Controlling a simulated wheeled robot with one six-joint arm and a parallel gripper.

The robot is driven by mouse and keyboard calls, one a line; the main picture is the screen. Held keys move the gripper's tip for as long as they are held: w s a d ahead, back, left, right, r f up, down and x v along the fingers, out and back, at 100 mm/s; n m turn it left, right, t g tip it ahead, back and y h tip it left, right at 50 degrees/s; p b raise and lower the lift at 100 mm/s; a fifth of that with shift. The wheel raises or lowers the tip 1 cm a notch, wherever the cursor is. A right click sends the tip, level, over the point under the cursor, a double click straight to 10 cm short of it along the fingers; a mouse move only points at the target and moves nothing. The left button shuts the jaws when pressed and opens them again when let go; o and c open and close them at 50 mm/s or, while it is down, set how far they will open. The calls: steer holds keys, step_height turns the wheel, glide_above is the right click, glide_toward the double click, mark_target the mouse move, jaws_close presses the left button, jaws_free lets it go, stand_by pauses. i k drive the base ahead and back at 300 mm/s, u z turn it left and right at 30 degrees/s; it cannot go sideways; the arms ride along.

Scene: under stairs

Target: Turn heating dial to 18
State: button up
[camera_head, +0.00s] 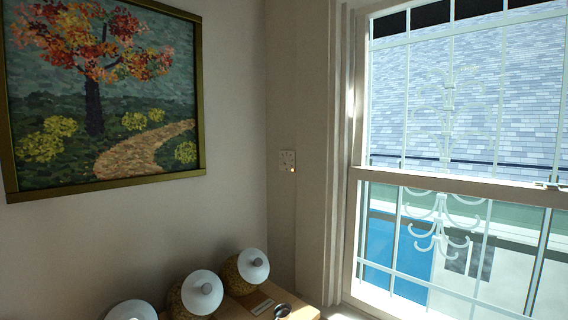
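A small pale wall unit (288,161), which looks like the heating dial, is mounted on the narrow wall between the picture and the window. It has a round face with faint marks and a small bright spot near its lower right. It is too small here to read any numbers or the dial's setting. My gripper and arm are not in this view.
A wooden surface (310,310) at the bottom holds several jars with white knobbed lids (202,292) and a small dark round object (282,311). A framed tree painting (105,95) hangs at left. A barred sash window (455,180) fills the right.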

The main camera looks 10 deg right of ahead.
mark_target(285, 161)
steer(key=z, duration=0.35)
steer(key=k, duration=0.9)
steer(key=z, duration=0.55)
steer(key=i, duration=1.2)
steer(key=u, duration=1.6)
steer(key=i, duration=0.7)
steer(key=u, duration=0.8)
